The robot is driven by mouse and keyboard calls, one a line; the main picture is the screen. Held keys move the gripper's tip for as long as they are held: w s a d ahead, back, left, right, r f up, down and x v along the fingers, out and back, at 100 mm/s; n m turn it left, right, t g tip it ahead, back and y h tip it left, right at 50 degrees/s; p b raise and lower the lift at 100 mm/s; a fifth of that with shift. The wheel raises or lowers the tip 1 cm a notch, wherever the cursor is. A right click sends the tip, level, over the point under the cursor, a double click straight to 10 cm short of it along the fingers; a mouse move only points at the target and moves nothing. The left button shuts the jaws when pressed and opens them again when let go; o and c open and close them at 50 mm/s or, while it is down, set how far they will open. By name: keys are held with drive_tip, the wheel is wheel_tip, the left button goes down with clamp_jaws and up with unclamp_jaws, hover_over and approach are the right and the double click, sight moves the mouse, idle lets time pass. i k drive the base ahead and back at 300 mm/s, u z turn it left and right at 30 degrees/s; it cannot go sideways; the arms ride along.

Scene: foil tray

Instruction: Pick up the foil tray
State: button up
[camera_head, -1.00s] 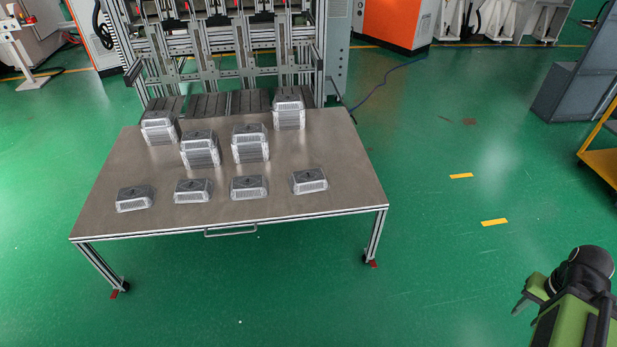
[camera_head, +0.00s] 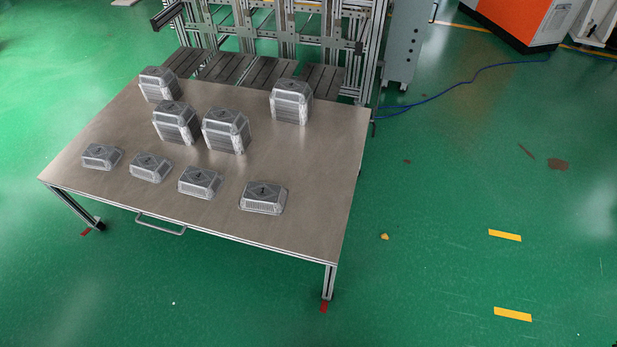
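Several silver foil trays lie on a grey metal-topped table (camera_head: 305,221). A front row of low ones runs across the near half: a far-left tray (camera_head: 101,156), a second tray (camera_head: 150,168), a third tray (camera_head: 199,182) and a right-hand tray (camera_head: 263,198). Behind them stand taller stacks of trays: a left back stack (camera_head: 160,84), two middle stacks, one at left (camera_head: 176,123) and one at right (camera_head: 226,131), and a right back stack (camera_head: 291,102). Which tray the task means cannot be told. My gripper is not in view.
A metal frame machine (camera_head: 290,30) stands against the table's back edge. A blue cable (camera_head: 470,78) runs over the green floor to an orange cabinet (camera_head: 520,18). The floor right of the table is open, with yellow tape marks (camera_head: 505,235).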

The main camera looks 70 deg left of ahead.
sight(270, 199)
drive_tip(key=i, duration=0.7)
drive_tip(key=u, duration=5.2)
drive_tip(key=i, duration=0.1)
drive_tip(key=z, duration=2.5)
drive_tip(key=k, duration=0.15)
drive_tip(key=u, duration=1.25)
drive_tip(key=i, duration=1)
drive_tip(key=u, duration=0.25)
